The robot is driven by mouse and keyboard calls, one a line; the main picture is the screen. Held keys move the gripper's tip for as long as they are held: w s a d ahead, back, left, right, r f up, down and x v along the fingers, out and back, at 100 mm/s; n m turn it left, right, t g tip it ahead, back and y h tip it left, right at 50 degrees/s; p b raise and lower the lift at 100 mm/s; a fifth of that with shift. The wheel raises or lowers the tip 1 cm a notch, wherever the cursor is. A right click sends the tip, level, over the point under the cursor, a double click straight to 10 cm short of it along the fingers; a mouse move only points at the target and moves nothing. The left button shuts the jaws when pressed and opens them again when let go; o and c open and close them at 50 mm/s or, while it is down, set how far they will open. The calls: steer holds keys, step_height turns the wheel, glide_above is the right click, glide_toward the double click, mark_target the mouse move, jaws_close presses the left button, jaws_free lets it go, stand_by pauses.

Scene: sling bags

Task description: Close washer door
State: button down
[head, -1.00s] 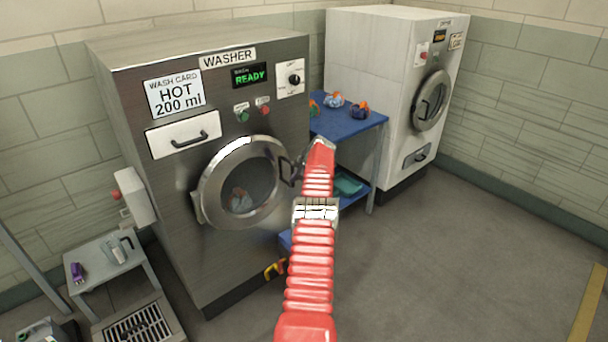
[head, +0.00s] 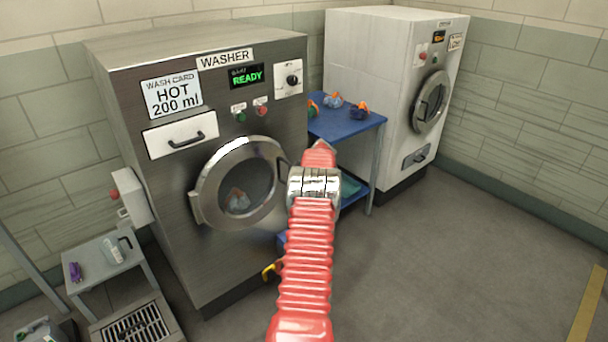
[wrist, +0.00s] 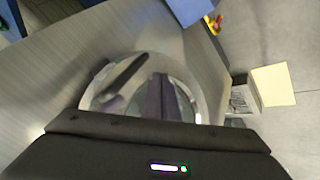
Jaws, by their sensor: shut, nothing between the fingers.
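The steel washer (head: 205,170) stands at left with its display reading READY. Its round door (head: 240,182) has a steel ring and dark glass, with orange and white laundry visible behind it. The door lies flat or nearly flat against the washer front; I cannot tell if it is latched. Its dark handle (head: 283,174) is at the right rim, partly behind my arm. The handle (wrist: 125,75) also shows in the wrist view. My gripper (wrist: 161,97) is shut and empty in front of the door, beside the handle. My arm hides it in the head view; contact is unclear.
A blue table (head: 345,127) with bundled laundry stands right of the washer, before a white dryer (head: 395,100). A grey side table (head: 105,262) with a jug and a floor grate (head: 132,326) are at left. The floor at right is clear.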

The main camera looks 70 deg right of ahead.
steer(key=v, duration=0.8)
steer(key=shift+s+r, duration=0.25)
steer(key=shift+s, duration=0.1)
stand_by(0.4)
